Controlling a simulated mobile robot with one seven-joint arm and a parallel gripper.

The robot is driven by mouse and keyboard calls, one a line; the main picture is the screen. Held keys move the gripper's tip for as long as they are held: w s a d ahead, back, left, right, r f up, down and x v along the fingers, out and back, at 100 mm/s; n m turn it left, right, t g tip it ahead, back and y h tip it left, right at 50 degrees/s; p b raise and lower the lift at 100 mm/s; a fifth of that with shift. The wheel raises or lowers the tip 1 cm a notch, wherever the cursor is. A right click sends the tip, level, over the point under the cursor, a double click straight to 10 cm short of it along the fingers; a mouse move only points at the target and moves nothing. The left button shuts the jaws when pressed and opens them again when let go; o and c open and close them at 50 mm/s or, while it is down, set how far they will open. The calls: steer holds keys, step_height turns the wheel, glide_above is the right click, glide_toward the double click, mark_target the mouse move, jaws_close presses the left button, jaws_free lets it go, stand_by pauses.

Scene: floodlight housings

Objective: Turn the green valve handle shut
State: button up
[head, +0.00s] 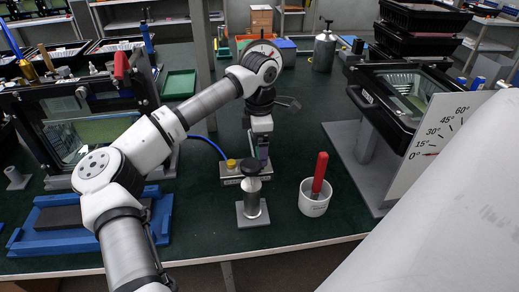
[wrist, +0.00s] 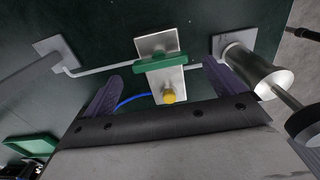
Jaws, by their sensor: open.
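The green valve handle (wrist: 165,63) shows in the wrist view as a bar lying across a pale metal valve body (wrist: 158,42). A yellow knob (wrist: 169,96) sits on the block beside it, with a thin pipe running out to both sides. My gripper (wrist: 160,73) is open, its two purple fingers apart, one toward each end of the handle. The handle appears in the gap between them, and I see no contact. In the head view my gripper (head: 262,155) points down over the valve's base block (head: 229,178); the handle is hidden there behind my arm.
A metal post on a square plate (head: 251,205) stands close in front of the valve. A white cup (head: 313,203) with a red-handled tool is to its right. A blue hose (head: 207,143) runs behind. Floodlight housings (head: 408,95) flank the green bench; a blue tray (head: 90,215) lies left.

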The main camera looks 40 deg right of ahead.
steer(key=shift+f, duration=1.5)
steer(key=shift+c, duration=0.2)
steer(key=c, duration=0.9)
